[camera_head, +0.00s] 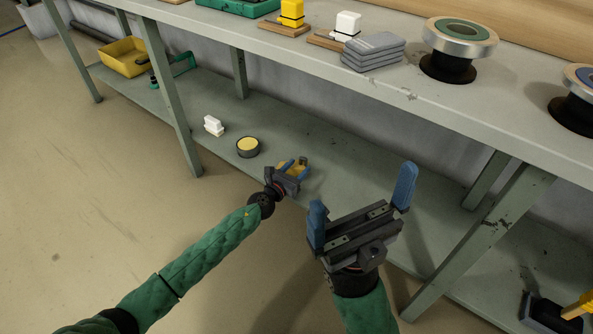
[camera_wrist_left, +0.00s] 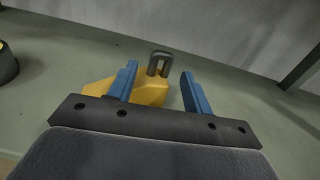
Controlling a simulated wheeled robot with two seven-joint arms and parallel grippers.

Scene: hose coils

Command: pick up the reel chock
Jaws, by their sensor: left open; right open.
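A yellow wedge-like block with a dark grey loop handle, which looks like the reel chock (camera_wrist_left: 148,93), lies on the lower shelf. In the head view the chock (camera_head: 295,166) is partly hidden by my left gripper (camera_head: 292,166). In the left wrist view my left gripper (camera_wrist_left: 160,78) is open. Its two blue fingers reach over the chock, with the loop handle showing between and beyond them. Whether they touch it I cannot tell. My right gripper (camera_head: 362,194) is open and empty, in front of the workbench.
On the lower shelf (camera_head: 335,170), a round tin with a yellow top (camera_head: 248,147) and a white block (camera_head: 213,125) stand left of the chock. A yellow bin (camera_head: 122,58) is further left. The benchtop (camera_head: 510,85) and its legs (camera_head: 480,228) frame the shelf.

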